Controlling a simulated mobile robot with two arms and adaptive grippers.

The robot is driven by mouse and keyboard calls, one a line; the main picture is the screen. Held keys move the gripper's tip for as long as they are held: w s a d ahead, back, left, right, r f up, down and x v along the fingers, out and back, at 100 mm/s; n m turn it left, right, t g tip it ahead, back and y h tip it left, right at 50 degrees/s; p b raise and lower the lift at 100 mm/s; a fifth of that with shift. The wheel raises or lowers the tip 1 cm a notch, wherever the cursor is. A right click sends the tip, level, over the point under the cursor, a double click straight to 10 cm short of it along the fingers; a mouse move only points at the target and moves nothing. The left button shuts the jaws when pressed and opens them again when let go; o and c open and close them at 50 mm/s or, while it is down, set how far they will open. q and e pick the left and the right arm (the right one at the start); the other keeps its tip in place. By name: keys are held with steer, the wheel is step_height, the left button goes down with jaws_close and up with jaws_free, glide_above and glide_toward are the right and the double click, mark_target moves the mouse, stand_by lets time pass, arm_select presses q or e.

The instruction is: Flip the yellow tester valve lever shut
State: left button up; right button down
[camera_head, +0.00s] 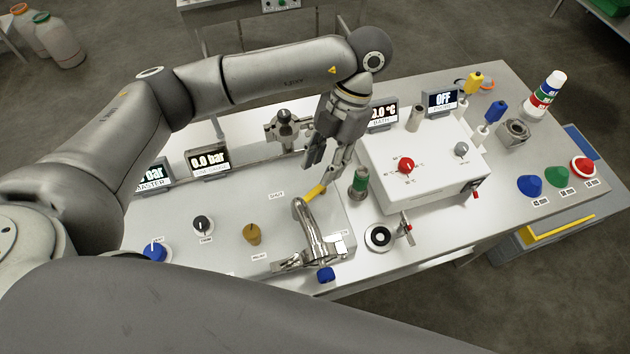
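The yellow tester valve lever (315,190) is in the middle of the head view, beside a curved chrome pipe (308,215) on the panel. A "SHUT" label (277,195) lies left of the lever. My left gripper (325,170) points down just above the lever's upper right end. Its fingers are apart with a gap between them and hold nothing that I can see. I cannot tell whether a fingertip touches the lever. My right gripper is not in view.
A green-banded fitting (359,183) and a white box with a red knob (406,165) stand close right of the gripper. A brown knob (252,234) and a black knob (203,223) are on the panel's left. A blue-capped part (326,274) is at the front.

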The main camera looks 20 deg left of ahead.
mark_target(312, 193)
arm_select(q)
steer(key=p+x, duration=0.1)
steer(key=x, duration=0.4)
steer(key=shift+p, duration=0.35)
steer(key=shift+x, duration=0.8)
steer(key=shift+c, duration=0.3)
jaws_close()
